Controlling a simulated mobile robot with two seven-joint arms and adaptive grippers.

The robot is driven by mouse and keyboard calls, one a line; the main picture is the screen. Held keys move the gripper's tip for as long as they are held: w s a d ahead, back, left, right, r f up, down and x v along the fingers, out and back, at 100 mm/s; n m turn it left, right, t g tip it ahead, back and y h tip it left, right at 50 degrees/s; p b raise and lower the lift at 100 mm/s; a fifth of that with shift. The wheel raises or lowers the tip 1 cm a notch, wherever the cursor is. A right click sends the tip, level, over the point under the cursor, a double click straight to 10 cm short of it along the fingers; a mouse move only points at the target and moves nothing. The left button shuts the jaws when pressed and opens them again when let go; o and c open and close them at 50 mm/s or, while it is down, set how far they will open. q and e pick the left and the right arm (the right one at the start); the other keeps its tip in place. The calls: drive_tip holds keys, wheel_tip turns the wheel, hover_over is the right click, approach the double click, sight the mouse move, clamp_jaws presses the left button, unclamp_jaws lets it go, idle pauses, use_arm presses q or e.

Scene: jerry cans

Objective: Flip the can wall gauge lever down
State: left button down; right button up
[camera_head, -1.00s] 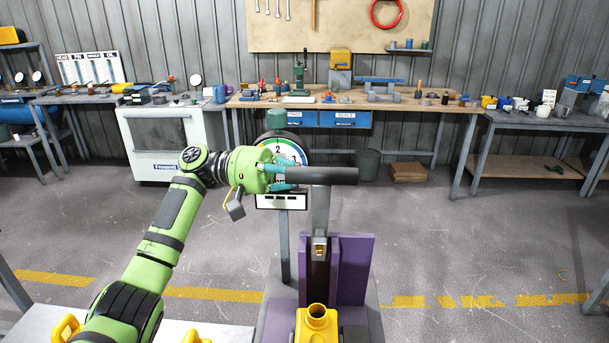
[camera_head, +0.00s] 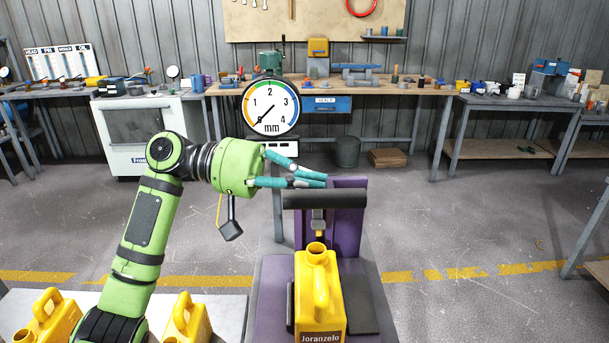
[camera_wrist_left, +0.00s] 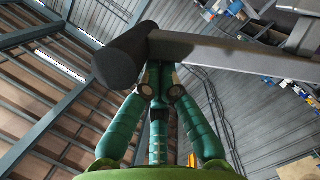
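The lever has a thick black handle (camera_head: 335,199) lying crosswise on a grey arm above the purple gauge stand (camera_head: 348,225). A yellow can (camera_head: 318,290) stands upright on the stand below it. The round dial (camera_head: 271,108) behind has its needle near 0. My left gripper (camera_head: 315,180) has its teal fingers drawn together, empty, just above the handle's left part. In the left wrist view, the fingertips (camera_wrist_left: 160,82) meet close to the black handle (camera_wrist_left: 122,55) and grey lever arm (camera_wrist_left: 230,58); I cannot tell whether they touch. My right gripper is out of view.
Other yellow cans (camera_head: 188,318) stand on a pale surface at the lower left, beneath my left arm. Workbenches (camera_head: 330,92) with tools line the back wall. The floor to the right of the stand is clear.

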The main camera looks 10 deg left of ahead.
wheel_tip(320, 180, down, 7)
drive_tip(key=b, duration=0.5)
use_arm(q)
drive_tip(key=s+f+m+t+y+b, duration=0.1)
drive_tip(key=s+f+m+b, duration=0.3)
drive_tip(key=f, duration=0.8)
drive_tip(key=shift+s+d+m+b, duration=0.2)
drive_tip(key=shift+d+m+b, duration=0.2)
drive_tip(key=shift+m, duration=0.3)
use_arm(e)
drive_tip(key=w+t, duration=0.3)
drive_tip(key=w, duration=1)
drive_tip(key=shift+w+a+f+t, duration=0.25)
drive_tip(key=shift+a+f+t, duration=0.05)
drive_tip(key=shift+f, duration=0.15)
use_arm(q)
drive_tip(key=shift+f, duration=0.1)
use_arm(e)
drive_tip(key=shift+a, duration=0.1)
